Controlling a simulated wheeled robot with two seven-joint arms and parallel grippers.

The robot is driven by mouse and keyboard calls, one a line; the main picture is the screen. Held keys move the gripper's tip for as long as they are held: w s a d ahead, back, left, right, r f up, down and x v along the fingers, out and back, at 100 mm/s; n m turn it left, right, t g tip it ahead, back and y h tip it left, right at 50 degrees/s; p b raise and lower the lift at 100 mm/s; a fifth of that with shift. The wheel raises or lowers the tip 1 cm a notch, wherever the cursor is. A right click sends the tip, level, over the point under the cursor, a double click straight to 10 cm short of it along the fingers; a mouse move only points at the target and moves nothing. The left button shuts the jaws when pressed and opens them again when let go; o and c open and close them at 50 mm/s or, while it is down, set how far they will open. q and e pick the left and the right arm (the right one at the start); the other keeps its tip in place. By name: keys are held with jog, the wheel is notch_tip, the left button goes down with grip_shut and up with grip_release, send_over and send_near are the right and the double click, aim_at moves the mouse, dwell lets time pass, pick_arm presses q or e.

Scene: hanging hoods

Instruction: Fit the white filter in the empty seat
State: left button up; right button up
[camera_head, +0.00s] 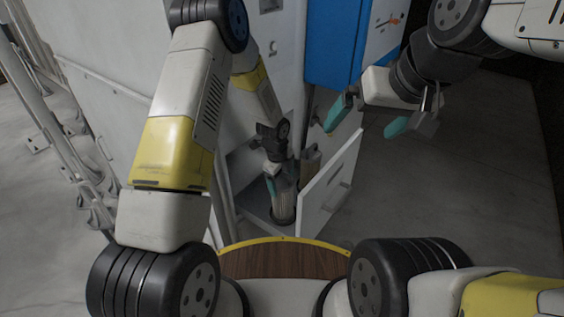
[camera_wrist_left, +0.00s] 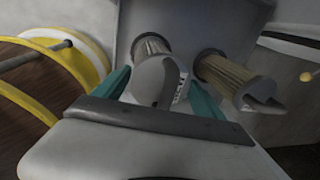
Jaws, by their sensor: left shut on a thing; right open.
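The white filter (camera_head: 284,206) has a pleated body and stands about upright over a dark round seat in the open drawer. My left gripper (camera_head: 281,181) reaches down from above and is shut on its top. In the left wrist view its pale cap (camera_wrist_left: 157,82) is between the teal fingers, with the pleated body beyond, its far end at a dark ring. I cannot tell how deep it sits. A second, tan pleated filter (camera_wrist_left: 236,78) stands beside it; it also shows in the head view (camera_head: 311,158). My right gripper (camera_head: 370,118) is open and empty, right of the drawer.
The drawer's white front panel (camera_head: 331,185) with a handle stands close to the right of the filters. A grey cabinet wall (camera_head: 120,110) is at left, and a blue box (camera_head: 340,40) is above. Open floor (camera_head: 460,150) lies to the right.

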pick_arm(q)
jog(key=o, duration=1.7)
jog(key=r, duration=0.5)
jog(key=s+r, duration=0.1)
jog(key=r, duration=0.1)
jog(key=shift+a+r, duration=0.35)
jog(key=shift+a, duration=0.05)
